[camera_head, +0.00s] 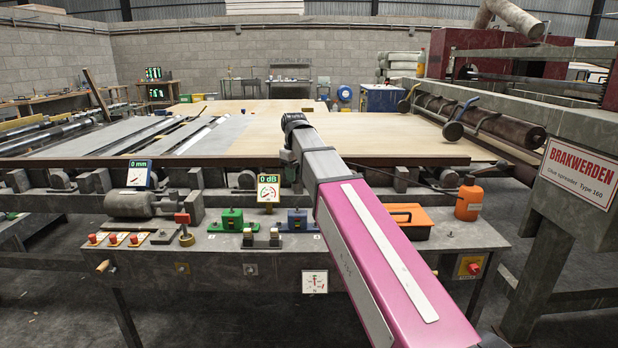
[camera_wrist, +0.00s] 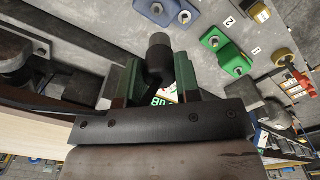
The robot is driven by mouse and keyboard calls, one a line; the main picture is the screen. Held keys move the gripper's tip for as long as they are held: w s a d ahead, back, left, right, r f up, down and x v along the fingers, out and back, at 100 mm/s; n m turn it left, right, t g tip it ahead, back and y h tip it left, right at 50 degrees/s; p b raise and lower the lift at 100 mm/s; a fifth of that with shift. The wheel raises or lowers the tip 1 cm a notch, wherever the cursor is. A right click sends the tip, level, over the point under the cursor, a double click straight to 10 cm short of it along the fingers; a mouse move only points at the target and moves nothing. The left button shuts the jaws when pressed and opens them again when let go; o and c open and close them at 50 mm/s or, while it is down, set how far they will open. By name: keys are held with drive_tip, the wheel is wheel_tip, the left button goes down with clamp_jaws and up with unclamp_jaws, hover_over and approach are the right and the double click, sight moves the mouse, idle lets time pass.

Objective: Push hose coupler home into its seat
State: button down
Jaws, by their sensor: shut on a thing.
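My gripper (camera_wrist: 156,72) shows in the wrist view, its green-sided fingers shut on a dark round hose coupler (camera_wrist: 159,50). The coupler's end stands out beyond the fingertips. A dark hose (camera_wrist: 58,107) runs off to the left. Two seat-like blocks are on the grey bench: a green block (camera_wrist: 228,56) right of the coupler and a blue block (camera_wrist: 162,8) above it in the picture. In the head view the green block (camera_head: 232,220) and blue block (camera_head: 297,217) stand side by side. I cannot tell which block is the coupler's seat.
An orange case (camera_head: 408,218) and an orange bottle (camera_head: 469,200) stand on the bench at right. A 0 dB gauge (camera_head: 268,188) stands behind the green block. A red-handled valve (camera_head: 184,226) is at left. Veneer sheets (camera_head: 345,135) lie behind.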

drive_tip(key=shift+d, duration=0.2)
drive_tip(key=shift+d+f, duration=0.15)
drive_tip(key=shift+f, duration=3)
drive_tip(key=shift+f, duration=1.1)
drive_tip(key=c, duration=0.8)
unclamp_jaws()
drive_tip(key=shift+o, duration=0.2)
wheel_tip(320, 180, up, 11)
drive_tip(key=shift+f, duration=0.15)
